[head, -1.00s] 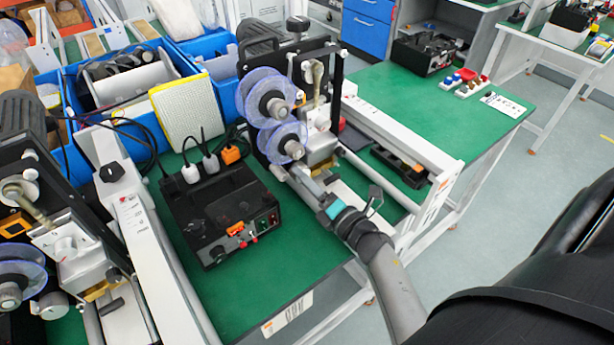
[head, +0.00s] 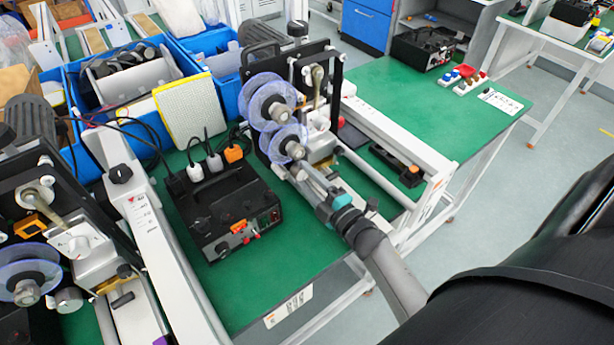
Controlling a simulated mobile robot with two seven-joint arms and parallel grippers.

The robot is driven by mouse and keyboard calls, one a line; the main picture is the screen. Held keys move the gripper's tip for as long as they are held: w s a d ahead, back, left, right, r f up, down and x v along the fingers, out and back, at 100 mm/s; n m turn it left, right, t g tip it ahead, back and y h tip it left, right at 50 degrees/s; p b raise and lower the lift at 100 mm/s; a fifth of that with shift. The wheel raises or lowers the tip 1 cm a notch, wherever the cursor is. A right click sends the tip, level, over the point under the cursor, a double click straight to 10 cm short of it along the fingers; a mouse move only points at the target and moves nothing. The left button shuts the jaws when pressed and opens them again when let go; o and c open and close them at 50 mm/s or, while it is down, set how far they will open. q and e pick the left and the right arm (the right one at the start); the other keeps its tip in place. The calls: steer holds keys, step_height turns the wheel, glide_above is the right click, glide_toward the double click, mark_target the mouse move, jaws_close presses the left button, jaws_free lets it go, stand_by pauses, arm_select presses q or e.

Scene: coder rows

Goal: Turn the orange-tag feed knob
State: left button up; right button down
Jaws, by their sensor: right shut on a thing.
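My right gripper (head: 303,172) reaches in from the lower right, at the front of the middle coder machine (head: 322,110), just below its two clear blue-edged reels (head: 290,143). Its jaws are shut on a small grey knob (head: 297,173), which they partly hide. I cannot make out an orange tag beside this knob. My left gripper is not in view.
A black power box (head: 228,212) with an orange label and red plugs stands left of my right gripper. Another coder machine (head: 70,240) is at the left. Blue bins (head: 120,85) line the back. The green table top (head: 400,98) is mostly clear at the back right.

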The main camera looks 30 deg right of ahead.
stand_by(0.3)
steer(key=shift+c, duration=1.4)
jaws_free()
steer(key=s+d, duration=0.1)
steer(key=s, duration=1.4)
steer(key=shift+s+d, duration=0.1)
